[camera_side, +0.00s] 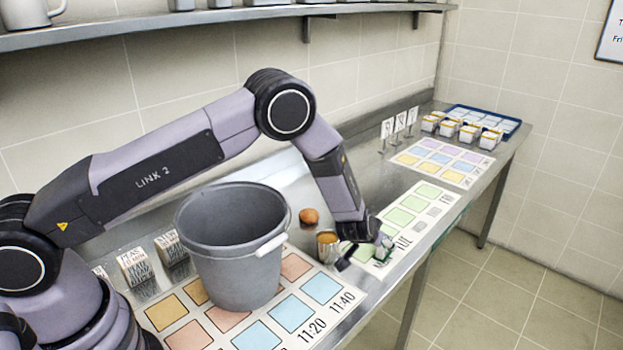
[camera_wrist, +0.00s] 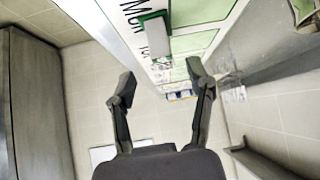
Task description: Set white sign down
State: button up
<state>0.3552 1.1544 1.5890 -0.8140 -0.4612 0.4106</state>
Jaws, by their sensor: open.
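My gripper (camera_side: 364,254) is open, low over the front of the counter beside the brass-coloured cup. Its two fingers are spread apart in the wrist view (camera_wrist: 160,80), with nothing held between them. A small block-like piece with a grey edge and a green and white face (camera_wrist: 154,36) stands just beyond the fingertips, over the green-squared sheet. I cannot tell whether it is the white sign. Three small white signs (camera_side: 387,128) (camera_side: 400,121) (camera_side: 412,115) stand upright on thin stands at the back of the counter.
A grey bucket (camera_side: 235,245) stands on the sheet with coloured squares and times. A brass-coloured cup (camera_side: 327,245) and a brown egg-like item (camera_side: 309,216) are near my gripper. White tubs (camera_side: 467,134) and a blue tray (camera_side: 510,127) fill the far end.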

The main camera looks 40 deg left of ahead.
jog(key=x, duration=0.7)
jog(key=shift+w+a, duration=0.25)
jog(key=shift+r, duration=0.1)
grip_shut()
